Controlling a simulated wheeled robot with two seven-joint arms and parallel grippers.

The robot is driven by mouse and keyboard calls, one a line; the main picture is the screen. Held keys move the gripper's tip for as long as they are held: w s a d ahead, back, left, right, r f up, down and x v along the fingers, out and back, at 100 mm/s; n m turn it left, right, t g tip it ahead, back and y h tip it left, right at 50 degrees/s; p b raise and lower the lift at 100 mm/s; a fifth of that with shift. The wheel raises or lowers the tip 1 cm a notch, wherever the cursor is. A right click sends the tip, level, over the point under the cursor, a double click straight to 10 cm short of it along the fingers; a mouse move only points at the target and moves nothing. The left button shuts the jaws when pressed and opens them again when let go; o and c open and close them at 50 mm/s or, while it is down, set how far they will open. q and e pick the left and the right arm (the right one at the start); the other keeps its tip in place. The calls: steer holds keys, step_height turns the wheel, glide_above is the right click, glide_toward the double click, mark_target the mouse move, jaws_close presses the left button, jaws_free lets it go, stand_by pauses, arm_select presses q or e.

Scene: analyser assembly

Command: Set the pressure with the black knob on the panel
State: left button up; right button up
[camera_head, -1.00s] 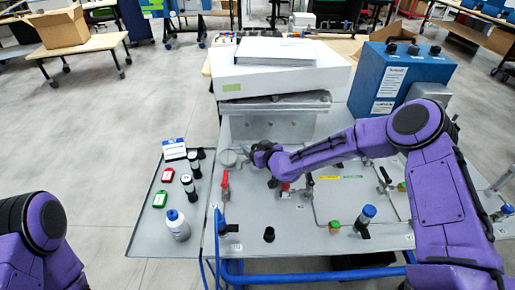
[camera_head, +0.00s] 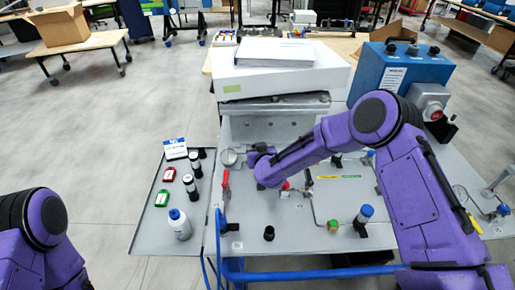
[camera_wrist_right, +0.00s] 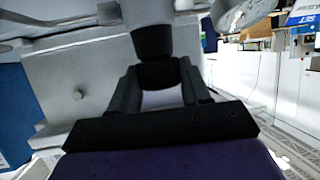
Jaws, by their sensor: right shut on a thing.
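The black knob (camera_wrist_right: 154,42) sits on the end of a grey cylindrical body in the right wrist view, pointing toward my right gripper (camera_wrist_right: 158,76). The gripper's two dark fingers are shut on the knob's near end. In the head view the right gripper (camera_head: 254,154) is at the far left part of the grey panel (camera_head: 300,232), and the knob is hidden there by the gripper and wrist. A round gauge (camera_head: 229,157) is just left of the gripper. My left arm shows at the lower left, but its gripper is out of view.
A red-handled valve (camera_head: 225,180) stands just left of my right wrist. A red knob (camera_head: 286,185), a green knob (camera_head: 333,225) and a blue-capped part (camera_head: 366,211) stand on the panel. A side tray (camera_head: 146,232) holds bottles. A white box (camera_head: 280,77) is behind.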

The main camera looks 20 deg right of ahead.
steer(key=o, duration=1)
steer(key=b+v, duration=0.2)
steer(key=v, duration=0.8)
steer(key=shift+s, duration=0.25)
